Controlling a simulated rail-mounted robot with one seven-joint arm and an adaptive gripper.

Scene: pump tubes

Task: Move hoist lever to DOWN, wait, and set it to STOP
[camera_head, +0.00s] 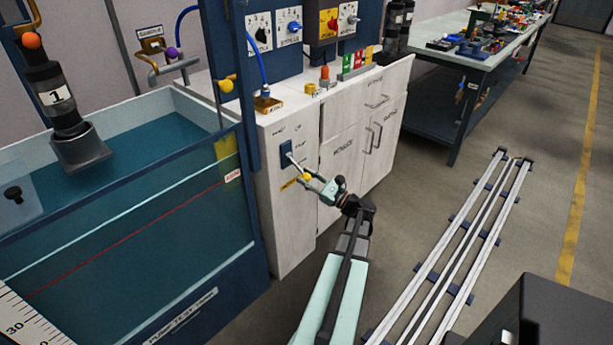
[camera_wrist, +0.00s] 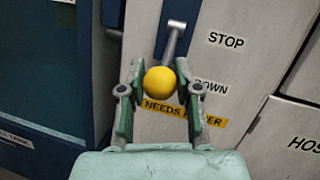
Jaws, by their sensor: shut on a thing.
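The hoist lever's yellow ball knob (camera_wrist: 160,81) sits between my gripper's fingertips in the wrist view. My gripper (camera_wrist: 160,85) is shut on it. The grey lever shaft (camera_wrist: 172,42) runs from the dark blue plate (camera_wrist: 178,12) to the knob. The STOP label (camera_wrist: 225,40) is clear; the DOWN label (camera_wrist: 211,87) is partly hidden by a finger. The knob appears about level with DOWN, but it stands out from the panel, so the exact setting is unclear. In the head view, the knob (camera_head: 306,177) is at my gripper (camera_head: 308,178), and the shaft slopes down from its plate (camera_head: 286,154).
A dark pump (camera_head: 57,105) marked 1 hangs over the water tank (camera_head: 190,192), its foot at about the water surface. The white cabinet (camera_head: 345,150) has handles to the lever's right. A floor rail (camera_head: 455,250) and a workbench (camera_head: 480,65) stand farther right.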

